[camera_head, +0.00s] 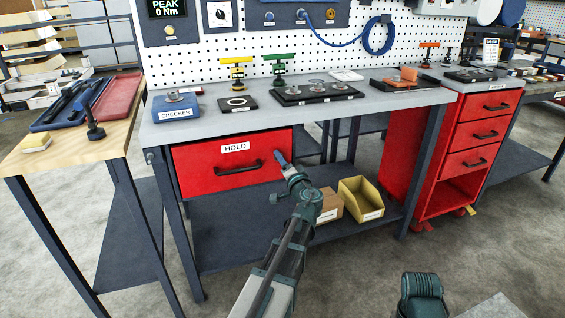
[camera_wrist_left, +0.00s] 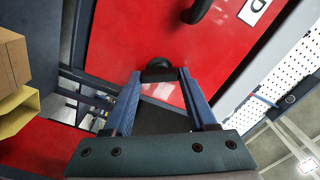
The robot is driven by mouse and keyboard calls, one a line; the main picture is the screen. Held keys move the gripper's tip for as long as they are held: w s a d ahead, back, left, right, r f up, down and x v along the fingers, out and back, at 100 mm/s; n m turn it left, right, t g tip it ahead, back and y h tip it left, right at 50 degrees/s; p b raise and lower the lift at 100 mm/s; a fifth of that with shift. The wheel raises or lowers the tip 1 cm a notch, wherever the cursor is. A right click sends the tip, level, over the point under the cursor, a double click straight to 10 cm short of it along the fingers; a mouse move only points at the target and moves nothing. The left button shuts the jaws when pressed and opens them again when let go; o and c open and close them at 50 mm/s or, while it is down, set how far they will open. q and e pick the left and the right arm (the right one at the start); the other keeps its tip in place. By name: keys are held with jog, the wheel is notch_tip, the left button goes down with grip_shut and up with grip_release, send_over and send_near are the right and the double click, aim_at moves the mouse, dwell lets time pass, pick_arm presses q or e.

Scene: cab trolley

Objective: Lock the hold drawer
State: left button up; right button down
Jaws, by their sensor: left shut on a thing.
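The red hold drawer (camera_head: 202,165) sits under the workbench top, with a HOLD label and a black bar handle (camera_head: 240,168). Its front looks pushed in. My left gripper (camera_head: 281,158) is at the right end of the drawer front. In the left wrist view, its blue fingers (camera_wrist_left: 157,74) are shut on a dark round lock knob (camera_wrist_left: 158,66) against the red front (camera_wrist_left: 130,35).
Below the drawer, a cardboard box (camera_head: 329,207) and a yellow bin (camera_head: 362,201) stand on the lower shelf, close to my left arm. The grey benchtop (camera_head: 215,127) above holds a blue checker block (camera_head: 176,108) and several fixtures. A red drawer cabinet (camera_head: 455,165) stands at the right.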

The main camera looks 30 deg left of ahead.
pick_arm(q)
jog(key=m, duration=0.5)
jog(key=shift+f+m, duration=0.1)
jog(key=shift+m, duration=0.6)
jog(key=o, duration=1.4)
jog(key=shift+c, duration=0.2)
jog(key=v, duration=1.4)
